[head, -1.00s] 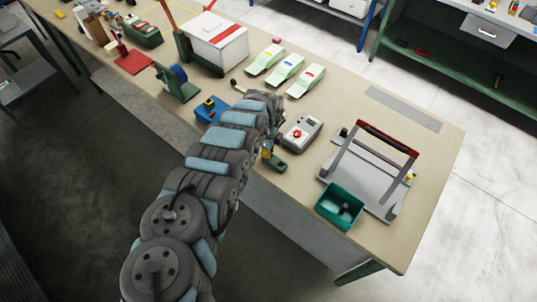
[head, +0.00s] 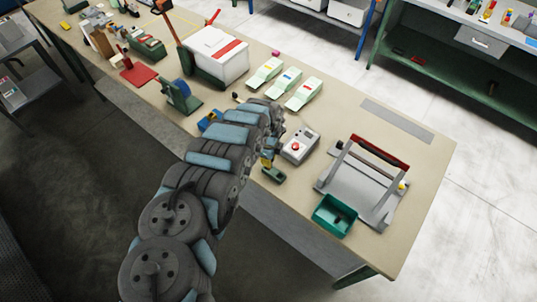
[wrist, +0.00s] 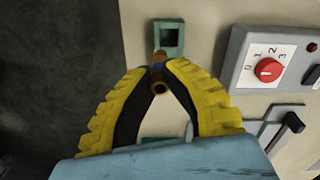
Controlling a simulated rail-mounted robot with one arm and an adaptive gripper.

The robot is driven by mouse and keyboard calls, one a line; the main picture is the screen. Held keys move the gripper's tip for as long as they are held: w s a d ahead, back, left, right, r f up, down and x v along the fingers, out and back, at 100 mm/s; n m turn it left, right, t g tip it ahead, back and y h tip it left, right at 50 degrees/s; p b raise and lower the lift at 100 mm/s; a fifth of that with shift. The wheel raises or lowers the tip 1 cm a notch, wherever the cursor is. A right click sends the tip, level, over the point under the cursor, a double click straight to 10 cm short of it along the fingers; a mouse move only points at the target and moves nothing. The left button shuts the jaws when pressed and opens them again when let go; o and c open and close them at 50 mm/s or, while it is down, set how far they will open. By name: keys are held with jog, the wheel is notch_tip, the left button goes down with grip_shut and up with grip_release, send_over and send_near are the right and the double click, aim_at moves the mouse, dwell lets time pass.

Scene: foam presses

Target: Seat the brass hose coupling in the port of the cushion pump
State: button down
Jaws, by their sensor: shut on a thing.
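In the wrist view a small green block (wrist: 158,38) with a squarish dark opening lies just beyond the fingertips. The coupling's far end appears close to it; I cannot tell whether they touch. In the head view my gripper (head: 268,162) is beside a small green piece (head: 274,175) at the bench's front edge. Which part is the cushion pump's port is not clear; the arm hides some of that area.
A grey control box (head: 299,145) with a red dial stands right of my gripper. Further right are a teal bin (head: 318,220) and a grey press with a red handle (head: 380,153). Three pale green devices (head: 284,83) lie behind. Bare bench (head: 425,165) shows at the far right.

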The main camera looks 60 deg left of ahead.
jog(key=s+d+r+p, duration=0.2)
jog(key=d+r+p, duration=0.3)
jog(key=d+r, duration=0.1)
jog(key=shift+s+d+p, duration=0.2)
jog(key=shift+d+p, duration=0.2)
jog(key=shift+d, duration=0.4)
